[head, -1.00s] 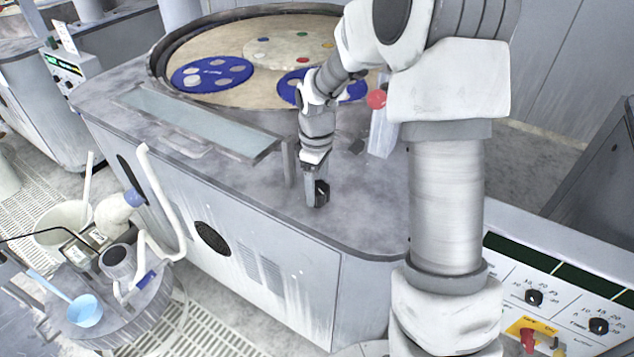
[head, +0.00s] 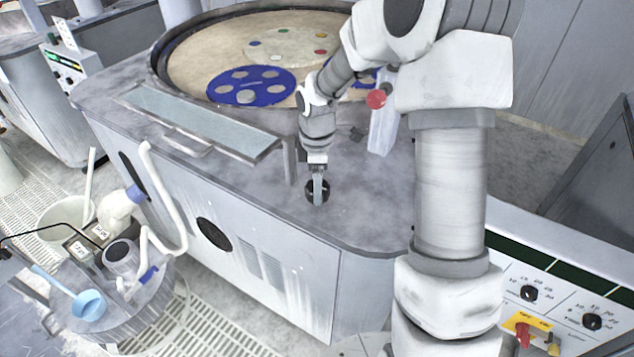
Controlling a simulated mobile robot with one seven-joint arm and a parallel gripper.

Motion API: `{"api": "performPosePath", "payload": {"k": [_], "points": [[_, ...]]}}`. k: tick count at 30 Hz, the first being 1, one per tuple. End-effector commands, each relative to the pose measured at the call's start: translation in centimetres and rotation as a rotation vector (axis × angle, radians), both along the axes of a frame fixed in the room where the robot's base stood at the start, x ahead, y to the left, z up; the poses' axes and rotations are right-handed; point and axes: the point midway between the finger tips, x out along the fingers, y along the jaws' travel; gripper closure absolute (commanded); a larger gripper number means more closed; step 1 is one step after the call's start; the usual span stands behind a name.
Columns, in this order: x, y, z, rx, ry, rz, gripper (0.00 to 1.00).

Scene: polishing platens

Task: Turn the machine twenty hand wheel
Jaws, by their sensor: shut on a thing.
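The hand wheel (head: 310,196) is a small black round knob on the grey top of the near machine (head: 240,215), close to its front edge. My gripper (head: 317,192) points down and is shut on the wheel. Its grey fingers cover the wheel's middle, so only the dark rim shows at both sides. On the same machine is a round tan platen (head: 215,45). It carries a blue disc (head: 250,73) with several pale spots, and a second blue disc (head: 365,80) is partly hidden behind my arm. No machine number is readable.
A raised glass-like panel (head: 200,118) lies left of my gripper. At lower left is a round cart (head: 115,325) with a blue ladle (head: 88,304) and a white bent pipe. A control panel (head: 560,300) is at lower right.

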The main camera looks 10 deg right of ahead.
Motion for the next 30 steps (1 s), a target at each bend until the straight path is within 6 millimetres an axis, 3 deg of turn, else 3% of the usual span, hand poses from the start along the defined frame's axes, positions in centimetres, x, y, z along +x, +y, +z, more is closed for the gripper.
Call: {"api": "performPosePath", "payload": {"k": [8,9,12,23,30], "points": [[0.1,0.0,0.1,0.000,-0.004,-0.001,0.82],[0.1,0.0,0.1,0.000,-0.004,-0.001,0.19],[0.1,0.0,0.1,0.000,-0.003,-0.001,0.01],[0.1,0.0,0.8,-0.001,-0.003,-0.002,0.00],[0.2,0.0,5.5,-0.001,-0.008,-0.003,0.00]]}}
